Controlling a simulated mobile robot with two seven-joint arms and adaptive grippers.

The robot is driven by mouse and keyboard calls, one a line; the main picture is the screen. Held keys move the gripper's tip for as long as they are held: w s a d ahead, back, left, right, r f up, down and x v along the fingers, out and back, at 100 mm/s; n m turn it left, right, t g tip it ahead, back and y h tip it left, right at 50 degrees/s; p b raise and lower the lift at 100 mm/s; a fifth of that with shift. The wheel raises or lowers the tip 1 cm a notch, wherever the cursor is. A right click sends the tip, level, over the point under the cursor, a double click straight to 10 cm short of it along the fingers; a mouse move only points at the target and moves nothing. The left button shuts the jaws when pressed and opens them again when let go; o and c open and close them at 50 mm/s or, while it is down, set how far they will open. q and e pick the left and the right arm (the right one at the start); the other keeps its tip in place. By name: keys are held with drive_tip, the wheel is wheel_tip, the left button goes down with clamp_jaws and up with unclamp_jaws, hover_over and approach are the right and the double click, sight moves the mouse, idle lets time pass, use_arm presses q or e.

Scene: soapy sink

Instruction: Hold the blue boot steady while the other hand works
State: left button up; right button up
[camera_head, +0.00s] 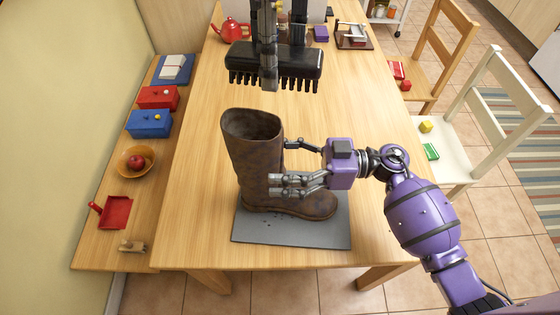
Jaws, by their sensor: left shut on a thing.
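A tall boot (249,160) stands upright on a grey mat (285,234), toe to the right. It looks brown and mottled with dark patches, not blue. My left gripper (269,78) is dark and shut on a black brush (298,62), bristles down, held beyond and above the boot. My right gripper (290,163), on the purple arm, is at the right side of the boot shaft. Its fingers are spread, with a gap between the upper finger and the lower ones. The lower fingertips overlap the shaft in view; I cannot tell if they touch it.
A side shelf at left holds a red dustpan (117,212), a bowl (136,163) with a red fruit, a blue box (149,124) and a red box (158,98). A red teapot (232,32) stands at the far end. Chairs stand at right. The table left of the boot is clear.

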drive_tip(key=d, duration=1.2)
drive_tip(key=shift+s+f, duration=0.1)
drive_tip(key=shift+s, duration=0.1)
